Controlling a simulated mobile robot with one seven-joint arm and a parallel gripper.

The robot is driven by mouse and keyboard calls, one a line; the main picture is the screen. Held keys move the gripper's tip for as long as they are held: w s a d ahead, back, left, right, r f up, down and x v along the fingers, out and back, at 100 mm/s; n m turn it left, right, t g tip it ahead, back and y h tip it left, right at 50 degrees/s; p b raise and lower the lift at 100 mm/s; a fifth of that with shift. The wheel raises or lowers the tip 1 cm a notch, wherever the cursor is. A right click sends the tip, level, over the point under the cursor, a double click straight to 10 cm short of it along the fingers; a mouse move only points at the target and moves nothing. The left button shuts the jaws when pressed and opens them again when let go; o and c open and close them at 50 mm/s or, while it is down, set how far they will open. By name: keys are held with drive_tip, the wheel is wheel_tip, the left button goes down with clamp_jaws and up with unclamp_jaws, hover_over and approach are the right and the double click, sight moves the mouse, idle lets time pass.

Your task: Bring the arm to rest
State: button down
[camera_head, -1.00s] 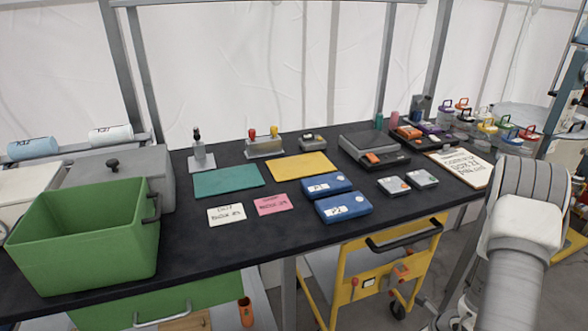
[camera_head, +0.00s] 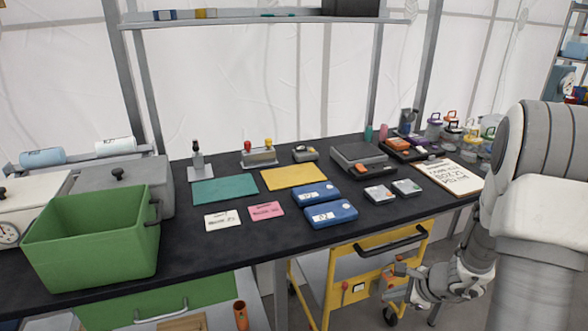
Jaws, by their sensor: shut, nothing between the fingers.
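My arm (camera_head: 545,220) fills the right side, its large grey and white links nearest the camera. It bends down past the table's right front edge. My gripper (camera_head: 408,287) is at the low end of the arm, below the tabletop and in front of the yellow cart (camera_head: 345,262). It looks shut with nothing held. The fingers are small and partly blend with the cart behind them, so I cannot tell whether they touch it.
The black table (camera_head: 290,228) holds a green bin (camera_head: 95,245), blue boxes (camera_head: 330,213), a teal mat (camera_head: 224,190), a yellow mat (camera_head: 293,176), a scale (camera_head: 360,157) and a clipboard (camera_head: 450,176). Grey floor shows right of the cart.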

drive_tip(key=s+a+r+n+p, duration=0.1)
drive_tip(key=s+a+r+n, duration=0.1)
drive_tip(key=a+r+n, duration=0.35)
drive_tip(key=s+a+r+n+g+y+p, duration=0.1)
drive_tip(key=s+a+r+n, duration=0.1)
drive_tip(key=r, duration=0.6)
drive_tip(key=s+a+r+n+p, duration=0.1)
drive_tip(key=s+a+r+n, duration=0.2)
drive_tip(key=r, duration=0.4)
drive_tip(key=s+r+n+t+h+p, duration=0.1)
drive_tip(key=s+r+n+h+p, duration=0.3)
drive_tip(key=s+r+n, duration=0.8)
wheel_tip(320, 180, up, 2)
drive_tip(key=shift+s+d+r+h, duration=0.1)
drive_tip(key=shift+s+d+h, duration=0.45)
drive_tip(key=shift+s, duration=0.25)
drive_tip(key=shift+a, duration=0.1)
